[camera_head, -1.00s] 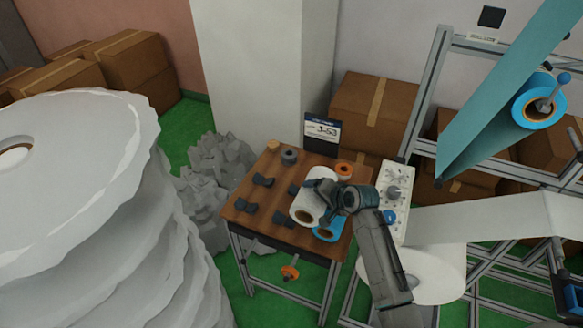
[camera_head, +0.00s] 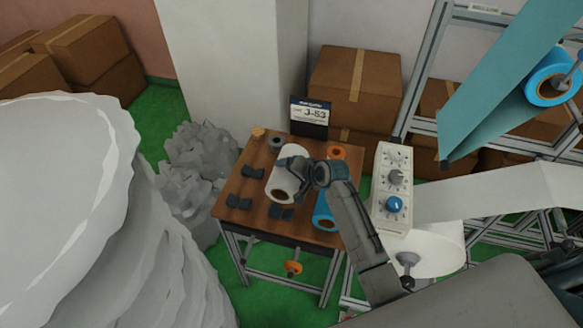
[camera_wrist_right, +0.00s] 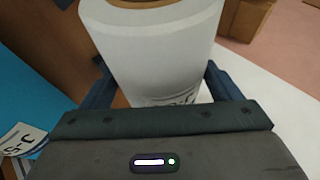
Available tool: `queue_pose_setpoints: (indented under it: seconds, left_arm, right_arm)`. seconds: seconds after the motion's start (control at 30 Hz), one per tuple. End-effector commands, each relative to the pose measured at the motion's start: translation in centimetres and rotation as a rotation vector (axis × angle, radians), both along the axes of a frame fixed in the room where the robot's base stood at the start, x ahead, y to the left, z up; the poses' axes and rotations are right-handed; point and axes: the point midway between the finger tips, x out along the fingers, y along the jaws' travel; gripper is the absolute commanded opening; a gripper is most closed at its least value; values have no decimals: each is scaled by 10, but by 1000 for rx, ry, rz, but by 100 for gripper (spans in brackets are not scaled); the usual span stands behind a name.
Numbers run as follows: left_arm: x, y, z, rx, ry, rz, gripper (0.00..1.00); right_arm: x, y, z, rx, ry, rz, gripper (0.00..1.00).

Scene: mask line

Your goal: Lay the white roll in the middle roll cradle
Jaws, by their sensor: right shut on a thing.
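The white roll (camera_head: 287,180) has a brown core and shows above the wooden table (camera_head: 262,155). My right gripper (camera_head: 297,168) is shut on it from the right side. In the right wrist view the roll (camera_wrist_right: 165,55) sits between my two fingers. The roll is over the middle cradle; its front dark block (camera_head: 281,213) shows just below the roll's near end, and the rear block is hidden. I cannot tell whether the roll touches the cradle. The left cradle (camera_head: 253,173) is empty. My left gripper is out of view.
A blue roll (camera_head: 322,208) lies close to the right, partly behind my right arm. A control panel (camera_head: 393,185) stands to the right.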

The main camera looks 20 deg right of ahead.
Motion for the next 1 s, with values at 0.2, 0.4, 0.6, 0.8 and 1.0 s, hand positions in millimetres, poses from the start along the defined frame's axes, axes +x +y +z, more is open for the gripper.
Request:
queue_pose_setpoints:
  seconds: [0.2,0.4,0.6,0.8,1.0]
  left_arm:
    - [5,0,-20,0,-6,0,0]
    - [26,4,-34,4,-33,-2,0]
    - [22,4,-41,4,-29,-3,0]
    - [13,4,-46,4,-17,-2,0]
    - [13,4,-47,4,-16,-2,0]
  right_arm:
    - [0,0,-27,0,-1,0,53]
    - [0,0,-43,0,-1,0,53]
    - [1,0,-61,0,-1,0,53]
    - [1,1,-72,1,-1,1,53]
    - [1,0,-75,1,-2,0,53]
